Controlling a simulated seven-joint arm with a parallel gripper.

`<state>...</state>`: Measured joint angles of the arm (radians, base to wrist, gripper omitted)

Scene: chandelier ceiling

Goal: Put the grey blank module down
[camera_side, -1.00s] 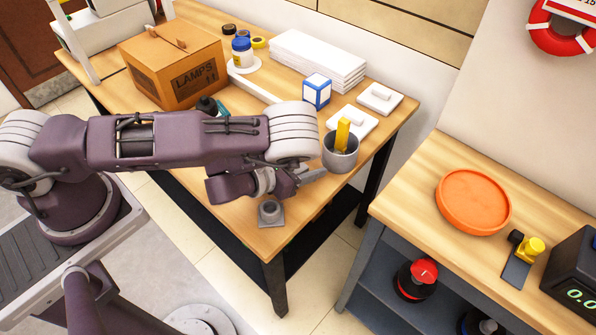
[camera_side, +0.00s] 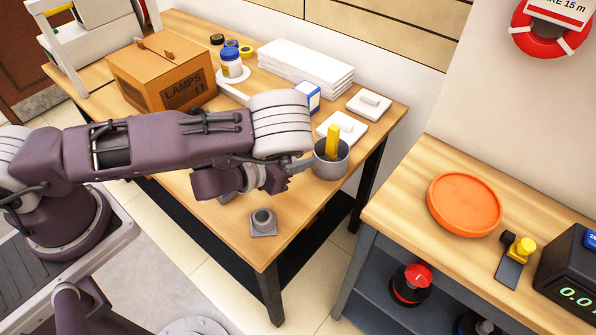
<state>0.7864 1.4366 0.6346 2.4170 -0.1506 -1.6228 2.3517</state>
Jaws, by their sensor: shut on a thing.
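My gripper (camera_side: 281,184) is low over the front right of the wooden table, just left of the grey mug (camera_side: 330,166). It is shut on the grey blank module, which my wrist largely hides. A light grey slab (camera_side: 297,164) shows between the wrist and the mug; I cannot tell whether it is the module or the mug's handle. A grey square piece with a round knob (camera_side: 263,222) lies on the table below the gripper. A small grey edge (camera_side: 228,196) shows under the wrist, its rest hidden.
The mug holds a yellow block (camera_side: 332,141). White square pieces (camera_side: 341,129), a blue-edged box (camera_side: 308,97), white boards (camera_side: 306,67) and a cardboard box (camera_side: 162,75) stand behind my arm. The table's front corner (camera_side: 262,257) is clear. A second bench holds an orange dish (camera_side: 465,204).

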